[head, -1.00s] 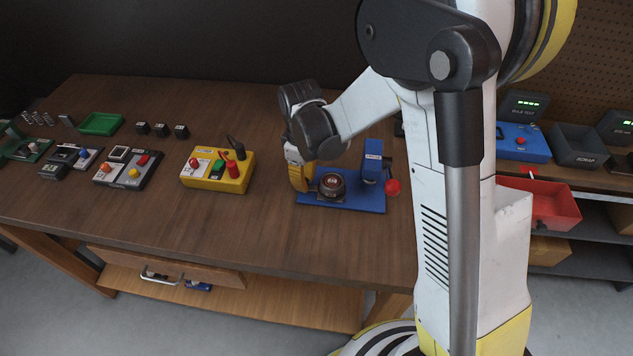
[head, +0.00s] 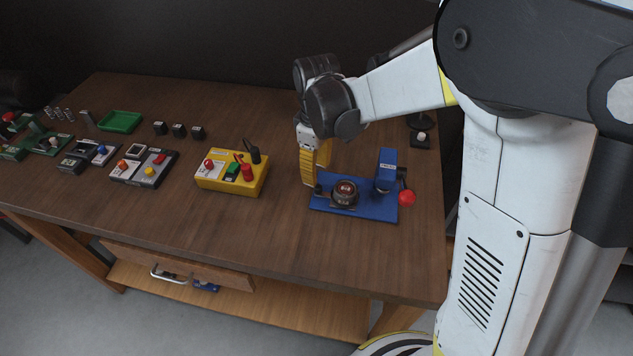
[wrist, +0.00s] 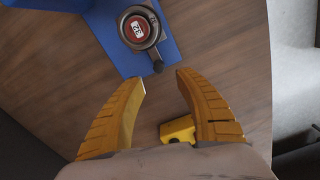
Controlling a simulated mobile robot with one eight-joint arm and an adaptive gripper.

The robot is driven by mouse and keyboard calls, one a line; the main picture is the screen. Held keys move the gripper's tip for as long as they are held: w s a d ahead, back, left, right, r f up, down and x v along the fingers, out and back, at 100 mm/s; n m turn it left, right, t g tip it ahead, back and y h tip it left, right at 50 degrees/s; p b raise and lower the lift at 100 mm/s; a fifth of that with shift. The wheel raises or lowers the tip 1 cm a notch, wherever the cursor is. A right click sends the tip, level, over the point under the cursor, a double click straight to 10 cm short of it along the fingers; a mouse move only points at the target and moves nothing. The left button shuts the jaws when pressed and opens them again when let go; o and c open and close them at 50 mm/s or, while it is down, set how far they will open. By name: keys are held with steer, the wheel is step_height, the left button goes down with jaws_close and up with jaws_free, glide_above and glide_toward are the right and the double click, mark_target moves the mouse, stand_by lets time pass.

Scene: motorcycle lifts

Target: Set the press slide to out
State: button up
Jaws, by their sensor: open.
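The press is a blue base plate (head: 372,208) with a blue upright column (head: 386,168) and a red ball handle (head: 407,198) at its right. On the plate sits the press slide (head: 344,193), a dark round holder with a red-centred disc. My gripper (head: 312,184) points down at the plate's left end. In the wrist view its yellow fingers (wrist: 160,76) are open, with the knob just beyond, near the gap between the tips. Contact cannot be told.
A yellow box (head: 232,174) with red and black levers stands left of the press. Several control panels, a green tray (head: 120,122) and small black blocks (head: 178,130) are farther left. A small dark stand (head: 420,138) is behind the press. Bare tabletop lies in front.

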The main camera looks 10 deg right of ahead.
step_height(320, 180, up, 5)
steer(key=shift+r, duration=0.15)
stand_by(0.5)
